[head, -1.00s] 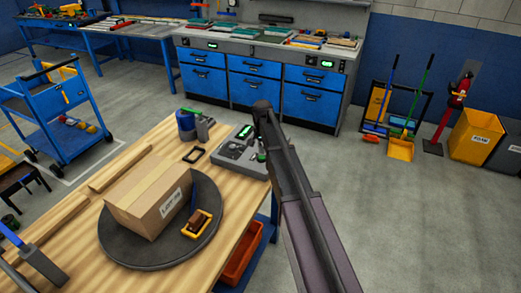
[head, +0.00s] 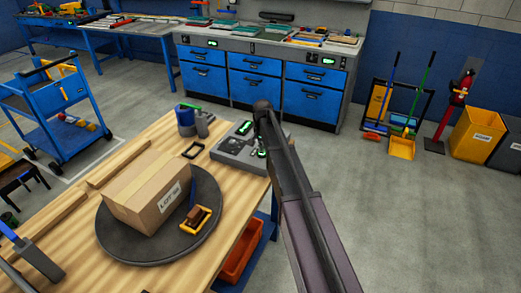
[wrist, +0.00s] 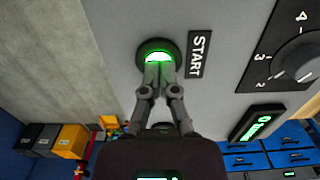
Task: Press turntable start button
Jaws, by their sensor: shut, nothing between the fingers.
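The start button (wrist: 157,57) glows green in a dark round collar beside a label reading START (wrist: 199,54). My gripper (wrist: 159,70) is shut and empty. Its fingertips overlap the button's lower edge in the wrist view; I cannot tell whether they touch it. In the head view my gripper (head: 255,152) is over the grey control box (head: 231,153) at the table's corner, partly behind my arm. The dark round turntable (head: 140,247) carries a cardboard box (head: 140,198) and a small yellow-framed brown item (head: 195,219).
A numbered knob (wrist: 300,60) and a green-lit display (wrist: 258,123) share the panel with the button. A blue container (head: 186,120) and a black frame (head: 193,150) are on the wooden table (head: 118,150) near the control box. Open floor lies to the right.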

